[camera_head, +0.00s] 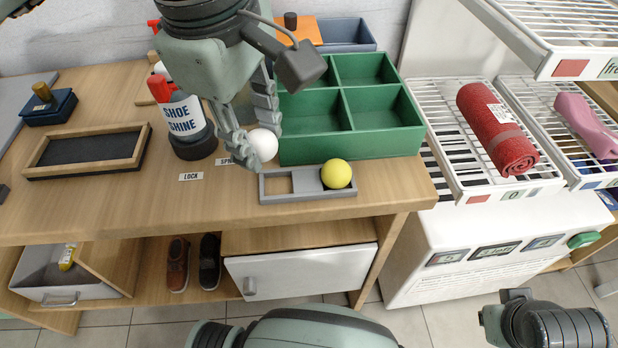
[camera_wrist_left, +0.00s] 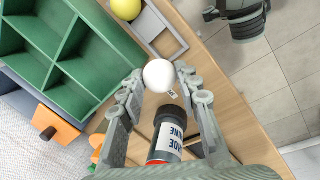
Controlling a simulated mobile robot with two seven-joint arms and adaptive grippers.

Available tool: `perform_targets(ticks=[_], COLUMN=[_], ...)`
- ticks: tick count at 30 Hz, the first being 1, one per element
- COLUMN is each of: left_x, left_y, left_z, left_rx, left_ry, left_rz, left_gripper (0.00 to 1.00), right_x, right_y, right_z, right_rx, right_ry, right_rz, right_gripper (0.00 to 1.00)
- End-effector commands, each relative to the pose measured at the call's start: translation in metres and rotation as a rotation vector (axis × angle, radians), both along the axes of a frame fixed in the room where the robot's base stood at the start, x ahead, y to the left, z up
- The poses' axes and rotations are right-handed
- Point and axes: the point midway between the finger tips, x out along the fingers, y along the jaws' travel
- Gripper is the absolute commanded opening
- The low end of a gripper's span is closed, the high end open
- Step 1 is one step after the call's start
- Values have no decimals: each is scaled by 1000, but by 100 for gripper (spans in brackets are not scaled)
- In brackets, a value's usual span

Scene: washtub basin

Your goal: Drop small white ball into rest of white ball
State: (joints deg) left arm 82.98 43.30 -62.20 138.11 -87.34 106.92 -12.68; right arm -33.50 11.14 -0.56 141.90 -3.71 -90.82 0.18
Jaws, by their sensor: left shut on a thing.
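A small white ball (camera_head: 263,145) is between the fingertips of my left gripper (camera_head: 256,146), which is shut on it. In the left wrist view the ball (camera_wrist_left: 159,76) sits between both fingertips. A grey rest (camera_head: 306,184) lies on the wooden table just below and to the right of the ball. A yellow ball (camera_head: 336,174) sits at the rest's right end. The left part of the rest has an empty square opening showing wood. The held ball is left of and above this opening in the picture. My right gripper's fingers are not seen.
A green divided box (camera_head: 350,143) stands right behind the rest. A shoe shine bottle (camera_head: 185,118) stands left of the gripper. A wooden-framed tray (camera_head: 88,151) lies farther left. The table's front edge is close below the rest. White racks with a red roll (camera_head: 495,128) stand right.

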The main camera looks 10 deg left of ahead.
Motion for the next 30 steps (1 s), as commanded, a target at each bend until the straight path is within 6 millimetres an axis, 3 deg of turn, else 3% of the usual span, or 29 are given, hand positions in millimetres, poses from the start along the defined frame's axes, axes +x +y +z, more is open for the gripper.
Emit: perform_targets(ticks=[4,5,10,21,26,30], left_x=[0,0,0,0,-4,-10], left_y=[0,0,0,0,1,2], left_z=[0,0,0,6,30,60], left_rx=[0,0,0,-2,-3,-4], left_ry=[0,0,0,-2,-6,-6], left_rz=[0,0,0,1,0,1], left_gripper=[13,36,57,57,57,57], right_x=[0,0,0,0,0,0], right_y=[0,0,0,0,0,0], right_z=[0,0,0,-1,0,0], right_rx=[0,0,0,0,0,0], right_ry=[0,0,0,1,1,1], right_rz=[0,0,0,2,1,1], right_gripper=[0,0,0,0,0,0])
